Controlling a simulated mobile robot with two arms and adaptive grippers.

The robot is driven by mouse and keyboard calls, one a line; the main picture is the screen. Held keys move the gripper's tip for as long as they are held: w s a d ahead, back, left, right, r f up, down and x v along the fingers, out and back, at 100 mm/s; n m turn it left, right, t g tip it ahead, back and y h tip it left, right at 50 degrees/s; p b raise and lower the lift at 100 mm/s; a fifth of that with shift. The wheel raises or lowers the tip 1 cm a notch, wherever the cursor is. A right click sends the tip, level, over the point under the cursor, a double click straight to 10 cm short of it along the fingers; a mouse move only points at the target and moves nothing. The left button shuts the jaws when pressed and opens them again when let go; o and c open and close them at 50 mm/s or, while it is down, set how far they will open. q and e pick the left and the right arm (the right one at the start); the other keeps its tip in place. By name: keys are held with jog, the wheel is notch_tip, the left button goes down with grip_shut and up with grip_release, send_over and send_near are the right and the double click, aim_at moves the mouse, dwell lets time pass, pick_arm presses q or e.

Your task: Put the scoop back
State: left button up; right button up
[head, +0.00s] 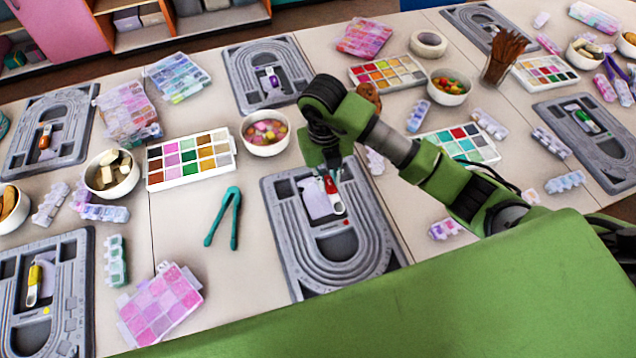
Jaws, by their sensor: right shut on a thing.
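The scoop (333,194), with a red and pale body, is at the upper part of the grey bead board (292,262) in the middle front. My right gripper (331,172) points down over this board and is shut on the scoop's upper end. The gripper hides part of the scoop, and I cannot tell whether the scoop touches the board. A pale lilac piece (316,200) lies on the board just left of the scoop. My left gripper is not in view.
Teal tweezers (222,217) lie left of the board. A bowl of beads (265,133) and a bead palette (191,160) stand behind. Other bead boards (265,75) hold similar scoops. The table between tweezers and board is clear.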

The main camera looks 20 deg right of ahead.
send_over(319, 194)
notch_tip(319, 194, down, 4)
jog(key=shift+s+f, duration=0.1)
notch_tip(319, 194, down, 3)
jog(key=shift+f+p, duration=0.1)
jog(key=shift+p, duration=0.3)
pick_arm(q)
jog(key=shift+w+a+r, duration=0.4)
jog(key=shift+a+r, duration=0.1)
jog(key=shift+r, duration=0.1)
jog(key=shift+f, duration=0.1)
pick_arm(e)
jog(key=shift+f, duration=0.1)
jog(key=shift+f+b, duration=0.55)
jog(key=o, duration=0.8)
jog(key=shift+r, duration=0.1)
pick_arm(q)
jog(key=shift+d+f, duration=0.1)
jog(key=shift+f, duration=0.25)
pick_arm(e)
jog(key=shift+o, duration=0.2)
